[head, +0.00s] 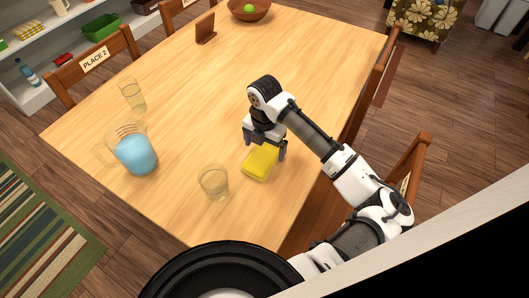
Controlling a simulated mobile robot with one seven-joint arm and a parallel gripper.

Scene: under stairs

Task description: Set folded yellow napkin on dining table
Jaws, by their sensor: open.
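The folded yellow napkin (258,165) lies on the wooden dining table (200,80), near the table's near right edge. My gripper (265,149) points down at the napkin's far end with its jaws open. One finger shows on each side of that end. I cannot tell whether the fingers touch the napkin. The gripper hides part of its far end.
A glass (214,183) stands just left of the napkin. A pitcher with blue liquid (135,155) and another glass (132,95) are further left. A wooden holder (205,28) and a bowl (249,9) stand at the back. Chairs line the table; its middle is clear.

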